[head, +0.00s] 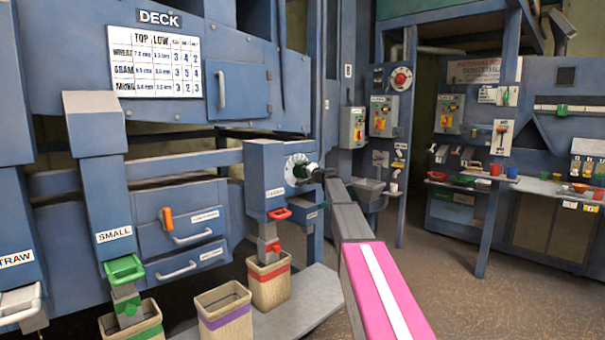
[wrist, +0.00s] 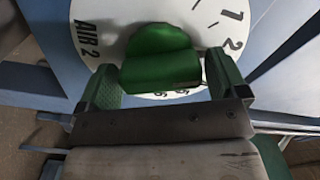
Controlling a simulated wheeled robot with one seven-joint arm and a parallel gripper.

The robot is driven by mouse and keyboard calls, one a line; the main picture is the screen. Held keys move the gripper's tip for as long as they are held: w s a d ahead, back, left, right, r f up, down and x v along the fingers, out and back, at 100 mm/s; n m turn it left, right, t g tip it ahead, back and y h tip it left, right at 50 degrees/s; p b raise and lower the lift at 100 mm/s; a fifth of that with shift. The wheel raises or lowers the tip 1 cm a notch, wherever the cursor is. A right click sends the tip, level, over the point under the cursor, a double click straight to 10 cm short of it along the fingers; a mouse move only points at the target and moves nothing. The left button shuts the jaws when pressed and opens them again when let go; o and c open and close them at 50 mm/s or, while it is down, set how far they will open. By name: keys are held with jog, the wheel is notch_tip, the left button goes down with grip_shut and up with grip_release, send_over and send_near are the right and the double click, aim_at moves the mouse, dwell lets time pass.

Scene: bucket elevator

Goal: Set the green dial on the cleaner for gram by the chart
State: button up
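The green dial (wrist: 160,62) sits on a round white plate (wrist: 176,16) marked "AIR 2", with ticks and a 1 and a 2 showing at its right. Other figures are partly covered by the dial and gripper. In the head view the plate (head: 297,167) is on the blue cleaner's side box. My gripper (wrist: 161,62) faces the plate with one finger on each side of the dial. A narrow gap shows at the right finger; contact at the left is unclear. The chart (head: 155,62) has wheat, gram and another row; its small figures are hard to read.
Below the dial are a red-handled chute (head: 279,214) and a red-banded bin (head: 268,283). A purple-banded bin (head: 223,312) and a green-handled chute (head: 124,270) stand to the left. Open floor (head: 450,270) lies to the right of my arm, before a bench with bowls.

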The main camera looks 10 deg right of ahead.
jog(key=c, duration=0.6)
jog(key=shift+m, duration=0.3)
jog(key=m, duration=0.4)
jog(key=shift+f+m, duration=0.15)
jog(key=shift+m, duration=2.35)
jog(key=o, duration=0.9)
